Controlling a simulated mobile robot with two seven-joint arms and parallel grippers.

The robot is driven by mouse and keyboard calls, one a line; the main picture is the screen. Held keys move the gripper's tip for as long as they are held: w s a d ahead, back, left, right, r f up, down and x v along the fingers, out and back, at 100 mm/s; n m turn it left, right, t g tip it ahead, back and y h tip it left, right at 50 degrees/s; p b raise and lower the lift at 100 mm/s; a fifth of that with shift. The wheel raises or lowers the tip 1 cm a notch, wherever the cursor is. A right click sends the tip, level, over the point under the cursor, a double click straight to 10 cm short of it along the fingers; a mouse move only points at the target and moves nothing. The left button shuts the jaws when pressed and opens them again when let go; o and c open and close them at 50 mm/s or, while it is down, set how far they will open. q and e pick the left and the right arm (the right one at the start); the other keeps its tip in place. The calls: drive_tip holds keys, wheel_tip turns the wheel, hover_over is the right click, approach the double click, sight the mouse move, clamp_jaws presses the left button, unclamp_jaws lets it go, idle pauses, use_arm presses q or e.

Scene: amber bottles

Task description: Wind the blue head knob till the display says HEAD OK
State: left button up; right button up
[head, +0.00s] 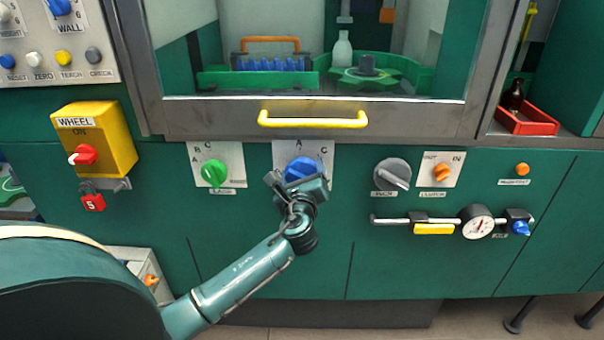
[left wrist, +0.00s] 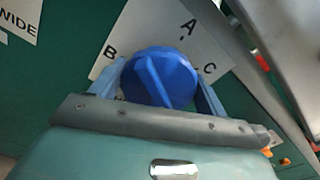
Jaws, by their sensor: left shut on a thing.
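The blue head knob (head: 300,167) sits on a white plate (head: 326,152) on the green front panel, below the yellow handle. In the left wrist view, the blue knob (left wrist: 160,78) has a raised bar, and the letters A, B and C show on the plate around it. My left gripper (head: 302,180) is at the knob, its blue fingers (left wrist: 160,88) on either side of it, shut on it. The gripper partly covers the knob and plate in the head view. No display reading HEAD OK shows. My right gripper is not in view.
A green knob (head: 214,173) is left of the blue one; a grey knob (head: 392,174) and an orange switch (head: 441,173) are to the right. The yellow handle (head: 312,119) juts out above. A gauge (head: 477,222) on a rail is lower right. A yellow switch box (head: 108,137) stands out left.

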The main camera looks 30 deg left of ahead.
use_arm(q)
drive_tip(key=n+b, duration=0.1)
drive_tip(key=n, duration=0.5)
drive_tip(key=shift+f, duration=0.2)
drive_tip(key=n+b, duration=0.1)
drive_tip(key=n, duration=0.1)
drive_tip(key=shift+n, duration=0.4)
drive_tip(key=shift+a+n, duration=0.1)
drive_tip(key=shift+n, duration=0.6)
drive_tip(key=shift+n+b, duration=0.45)
drive_tip(key=shift+n, duration=0.25)
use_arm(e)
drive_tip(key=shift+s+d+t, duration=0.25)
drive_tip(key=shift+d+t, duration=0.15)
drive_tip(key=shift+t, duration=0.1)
use_arm(q)
drive_tip(key=o, duration=1)
drive_tip(key=shift+s, duration=0.1)
